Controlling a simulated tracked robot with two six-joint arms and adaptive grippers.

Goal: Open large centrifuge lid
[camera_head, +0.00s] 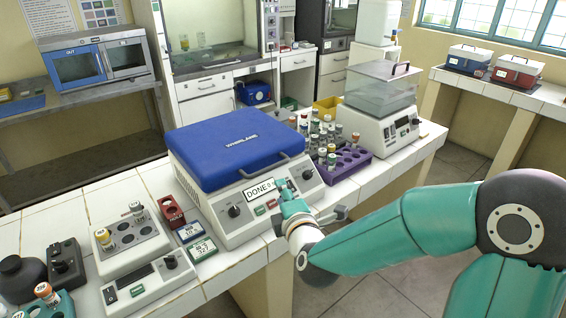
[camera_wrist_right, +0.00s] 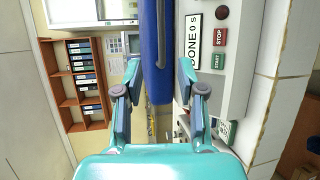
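The large centrifuge (camera_head: 232,222) stands on the white tiled bench, with its blue lid (camera_head: 225,150) down and a dark handle (camera_head: 266,166) along the lid's front edge. Its display reads DONE. My right gripper (camera_head: 286,190) is at the front panel, just below and in front of the handle. In the right wrist view the gripper (camera_wrist_right: 157,75) is open, and the lid edge (camera_wrist_right: 156,85) with its handle (camera_wrist_right: 151,30) lies between the two fingers in the picture. Contact cannot be told. My left gripper is out of view.
A purple tube rack (camera_head: 348,163) and a balance with a clear cover (camera_head: 380,90) stand right of the centrifuge. Free floor lies beyond the bench's right edge.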

